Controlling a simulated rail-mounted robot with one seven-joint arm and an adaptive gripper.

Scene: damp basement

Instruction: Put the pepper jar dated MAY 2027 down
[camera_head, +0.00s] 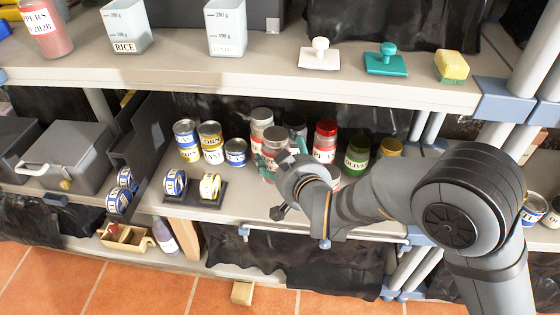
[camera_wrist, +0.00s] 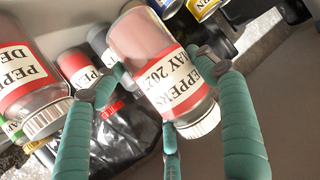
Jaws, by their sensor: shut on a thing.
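The pepper jar (camera_wrist: 143,42) is in my gripper (camera_wrist: 160,88). In the wrist view it is tilted, with a red-bordered label reading PEPPERS and MAY 202, the last digit unclear. Its pale lid points to the lower right. Teal fingers close around the jar. In the head view my gripper (camera_head: 274,158) is at the middle shelf, partly hidden by my wrist, and the held jar (camera_head: 274,144) shows among other jars. I cannot tell whether its base touches the shelf.
Another pepper jar (camera_wrist: 22,85), its label starting DE, stands close by. A red-lidded jar (camera_head: 325,140), an olive jar (camera_head: 357,153) and several cans (camera_head: 210,142) share the middle shelf (camera_head: 245,208). The upper shelf (camera_head: 250,62) overhangs it. Bare shelf lies in front.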

